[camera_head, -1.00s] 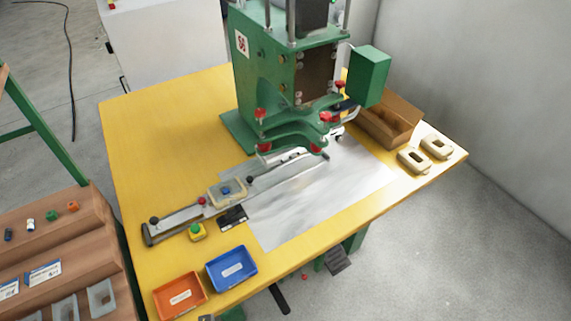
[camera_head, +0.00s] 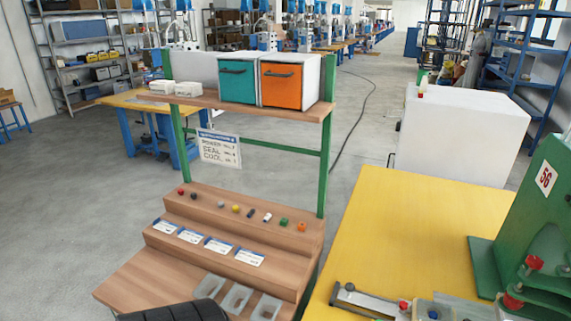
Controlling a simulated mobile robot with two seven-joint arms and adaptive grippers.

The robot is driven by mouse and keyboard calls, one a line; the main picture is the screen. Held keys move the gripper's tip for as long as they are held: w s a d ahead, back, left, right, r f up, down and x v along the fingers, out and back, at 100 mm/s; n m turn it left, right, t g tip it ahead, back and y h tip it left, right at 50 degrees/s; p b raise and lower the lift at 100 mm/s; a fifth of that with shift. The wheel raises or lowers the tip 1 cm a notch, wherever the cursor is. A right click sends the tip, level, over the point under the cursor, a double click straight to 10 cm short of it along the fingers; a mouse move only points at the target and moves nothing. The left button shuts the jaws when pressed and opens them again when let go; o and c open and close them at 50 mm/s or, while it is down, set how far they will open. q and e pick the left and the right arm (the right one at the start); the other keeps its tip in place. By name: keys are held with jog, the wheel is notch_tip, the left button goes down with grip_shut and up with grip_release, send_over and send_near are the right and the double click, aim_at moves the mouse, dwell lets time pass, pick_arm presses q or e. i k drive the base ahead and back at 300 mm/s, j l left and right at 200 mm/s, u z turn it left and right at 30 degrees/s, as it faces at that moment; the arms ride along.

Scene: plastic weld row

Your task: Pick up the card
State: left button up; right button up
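A white card with a blue header and printed lines, including "SEAL" and "COOL" (camera_head: 219,149), hangs upright below the upper shelf of the wooden stand. Several small white-and-blue cards (camera_head: 206,241) lie in a row on a lower step of the stand. I cannot tell which of these the task means. Neither gripper's fingers show. A dark ribbed part at the bottom edge covers part of the stand's lowest board; I cannot tell which part of me it is.
The stand's upper shelf (camera_head: 243,107) holds a teal bin (camera_head: 238,79), an orange bin (camera_head: 281,81) and white parts. Small coloured pieces line the top step. The yellow table (camera_head: 408,225) with the green press (camera_head: 540,225) stands at right. Grey floor is open behind.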

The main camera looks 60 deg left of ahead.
aim_at(192, 237)
jog(key=u, duration=2.65)
jog(key=z, duration=1.95)
jog(key=u, duration=1.95)
jog(key=i+j+u, duration=0.1)
jog(key=j, duration=0.2)
jog(key=i+j+u, duration=0.1)
jog(key=j, duration=0.25)
jog(key=i+j+u, duration=0.1)
jog(key=j, duration=0.2)
